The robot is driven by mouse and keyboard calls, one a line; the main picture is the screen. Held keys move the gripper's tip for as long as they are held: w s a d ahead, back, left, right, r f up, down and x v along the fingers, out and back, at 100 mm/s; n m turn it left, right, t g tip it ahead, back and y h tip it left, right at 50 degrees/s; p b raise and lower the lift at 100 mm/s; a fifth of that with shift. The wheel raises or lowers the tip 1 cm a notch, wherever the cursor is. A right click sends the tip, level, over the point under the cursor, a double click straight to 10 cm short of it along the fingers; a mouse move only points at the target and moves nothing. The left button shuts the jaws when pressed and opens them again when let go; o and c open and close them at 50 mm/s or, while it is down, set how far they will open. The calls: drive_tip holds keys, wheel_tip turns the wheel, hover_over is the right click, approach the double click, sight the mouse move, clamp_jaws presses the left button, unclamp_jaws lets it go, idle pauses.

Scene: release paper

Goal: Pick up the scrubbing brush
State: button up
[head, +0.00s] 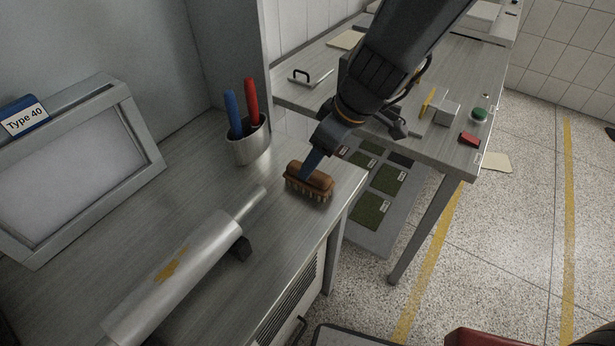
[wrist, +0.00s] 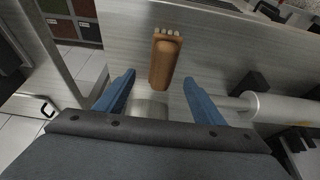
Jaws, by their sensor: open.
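The scrubbing brush (head: 310,183) has a brown wooden back and pale bristles. It lies on the grey metal worktop near the right edge, in the head view. My gripper (head: 308,168) reaches down from the upper right, and one blue finger shows right at the brush's top. In the wrist view the brush (wrist: 166,60) appears upright in the picture, between and beyond the two blue fingers of my gripper (wrist: 158,92). The fingers are open, with a gap on both sides of the brush. I cannot tell whether a finger touches it.
A metal cup (head: 249,142) with a blue and a red pen stands just left of the brush. A metal roller (head: 180,272) lies in front, with a framed panel (head: 75,170) at left. A second table (head: 440,140) stands behind, with dark green squares (head: 370,210) below it.

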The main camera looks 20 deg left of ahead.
drive_tip(key=shift+x, duration=3.15)
drive_tip(key=shift+s+d+f+b, duration=0.15)
drive_tip(key=shift+f+b, duration=0.15)
drive_tip(key=shift+b, duration=0.35)
drive_tip(key=c, duration=1.2)
drive_tip(key=shift+r+p, duration=0.4)
drive_tip(key=shift+p, duration=0.35)
wheel_tip(320, 180, up, 10)
drive_tip(key=shift+f+p, duration=0.1)
drive_tip(key=shift+p, duration=0.8)
